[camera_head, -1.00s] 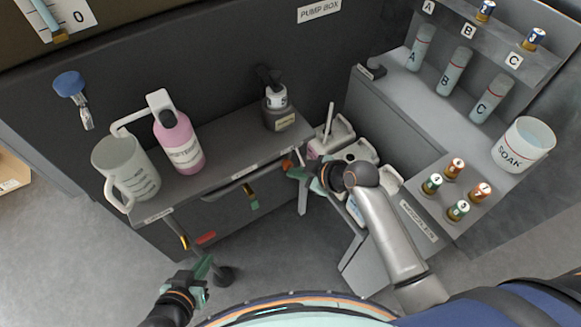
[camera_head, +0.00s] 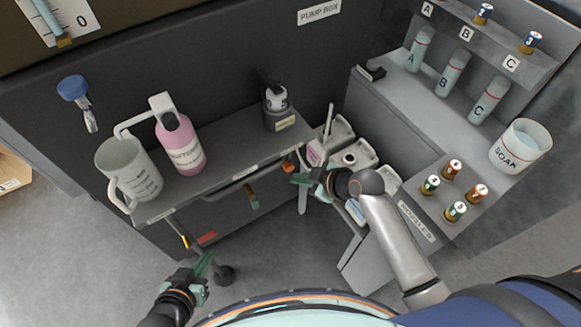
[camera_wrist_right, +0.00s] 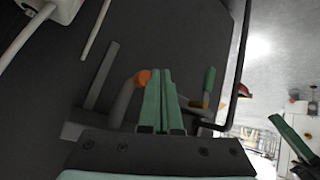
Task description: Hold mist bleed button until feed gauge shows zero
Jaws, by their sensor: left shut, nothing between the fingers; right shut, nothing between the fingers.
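A gauge (camera_head: 84,17) at the top left, cut off by the picture edge, shows a blue column beside a 0 mark; its reading is unclear. An orange-tipped knob (camera_head: 287,165) sits by the right front corner of the shelf; I cannot read a label that makes it the mist bleed button. My right gripper (camera_head: 297,178) is shut and empty just below right of it. In the right wrist view the orange tip (camera_wrist_right: 142,77) is immediately left of the shut fingertips (camera_wrist_right: 160,75); contact is unclear. My left gripper (camera_head: 204,264) is shut and empty, low and apart from the shelf.
The shelf holds a jug (camera_head: 127,170), a pink bottle (camera_head: 180,145) and a dark pump bottle (camera_head: 276,106). A green-ended lever (camera_head: 251,196) hangs below its front. White containers (camera_head: 338,132) stand behind my right gripper. A soak tub (camera_head: 520,146) and vials are at right.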

